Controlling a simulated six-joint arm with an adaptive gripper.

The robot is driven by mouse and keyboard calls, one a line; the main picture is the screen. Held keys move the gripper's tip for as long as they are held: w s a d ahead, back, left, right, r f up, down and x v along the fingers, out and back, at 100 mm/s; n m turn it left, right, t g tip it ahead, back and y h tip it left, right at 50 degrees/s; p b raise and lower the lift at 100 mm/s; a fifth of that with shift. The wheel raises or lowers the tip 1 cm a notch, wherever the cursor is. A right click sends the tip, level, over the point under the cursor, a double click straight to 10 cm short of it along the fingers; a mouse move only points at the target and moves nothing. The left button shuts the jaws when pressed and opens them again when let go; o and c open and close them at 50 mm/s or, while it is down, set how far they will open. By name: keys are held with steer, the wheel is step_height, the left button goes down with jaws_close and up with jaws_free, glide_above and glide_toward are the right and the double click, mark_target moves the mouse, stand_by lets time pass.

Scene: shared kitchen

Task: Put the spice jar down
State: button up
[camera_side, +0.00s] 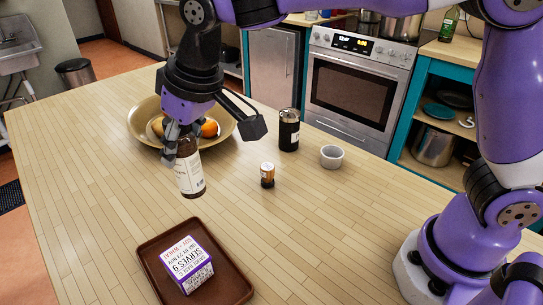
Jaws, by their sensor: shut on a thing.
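The spice jar (190,176), a dark brown jar with a white label, is in my gripper (183,137). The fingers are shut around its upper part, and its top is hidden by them. The jar hangs below the gripper, almost upright with a slight tilt. It shows in front of the bowl and behind the brown tray. I cannot tell for sure whether its base touches the wooden table (100,170).
A brown tray (151,262) holds a printed box (187,264). A tan bowl (143,116) with fruit stands behind my gripper. A small orange-and-black jar (267,174), a dark can (289,130) and a white cup (332,156) stand to the right. The table's left side is clear.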

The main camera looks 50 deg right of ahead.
steer(key=shift+s+r+m, duration=0.25)
steer(key=shift+s+m, duration=0.05)
steer(key=shift+s, duration=0.1)
steer(key=s+d+m+g+h, duration=0.25)
steer(key=s+d+m, duration=0.45)
steer(key=d+m, duration=0.4)
steer(key=s+d+m+g+h, duration=0.1)
steer(key=s+d+m+h, duration=0.3)
steer(key=s+d+m, duration=0.6)
steer(key=w+d+f+n, duration=0.1)
steer(key=d+f, duration=0.9)
steer(key=d, duration=0.4)
steer(key=shift+w+f+n, duration=0.25)
steer(key=shift+w+n, duration=0.05)
steer(key=shift+y, duration=0.25)
steer(key=shift+f, duration=0.15)
steer(key=o, duration=1.3)
